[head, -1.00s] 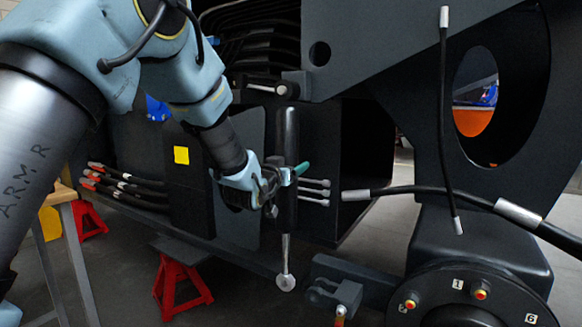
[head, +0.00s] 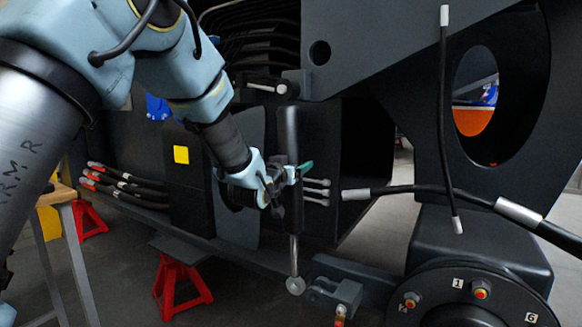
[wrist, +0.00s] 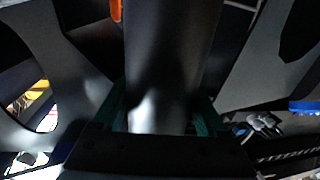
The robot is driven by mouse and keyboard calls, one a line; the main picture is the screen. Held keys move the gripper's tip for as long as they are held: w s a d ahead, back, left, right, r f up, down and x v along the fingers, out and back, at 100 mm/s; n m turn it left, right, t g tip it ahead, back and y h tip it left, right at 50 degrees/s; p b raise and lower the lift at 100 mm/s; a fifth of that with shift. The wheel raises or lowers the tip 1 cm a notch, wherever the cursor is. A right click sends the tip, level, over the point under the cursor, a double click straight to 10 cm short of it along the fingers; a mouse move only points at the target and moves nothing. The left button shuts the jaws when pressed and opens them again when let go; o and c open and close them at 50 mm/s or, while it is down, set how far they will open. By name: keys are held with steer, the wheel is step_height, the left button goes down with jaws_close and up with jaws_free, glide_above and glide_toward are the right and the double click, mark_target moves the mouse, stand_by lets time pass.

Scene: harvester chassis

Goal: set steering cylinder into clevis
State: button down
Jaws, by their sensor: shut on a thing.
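The steering cylinder (head: 292,145) is a dark upright barrel with a bright rod and a round eye at its lower end (head: 295,285). My gripper (head: 292,178) is shut on the barrel, with green-tipped fingers at its sides. In the wrist view the barrel (wrist: 168,60) fills the middle, between the green fingers. The clevis (head: 340,292) is a grey fork on a bracket at lower middle. The rod eye is just left of the clevis, apart from it or at its edge; I cannot tell the depth. The upper end of the barrel is near a chassis bracket (head: 297,84).
A black hose with a metal sleeve (head: 400,190) crosses right of the cylinder. Short hose ends (head: 318,188) sit behind it. A hub (head: 470,295) with numbered tags stands at lower right. Red stands (head: 180,287) are on the floor at left.

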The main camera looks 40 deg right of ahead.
steer(key=shift+s+d+r+n, duration=0.1)
steer(key=shift+s+d+n, duration=0.2)
steer(key=shift+s, duration=0.4)
steer(key=shift+s+d+n, duration=0.1)
steer(key=shift+s+n, duration=0.3)
steer(key=shift+s, duration=0.3)
jaws_free()
steer(key=v, duration=1)
steer(key=shift+a, duration=0.45)
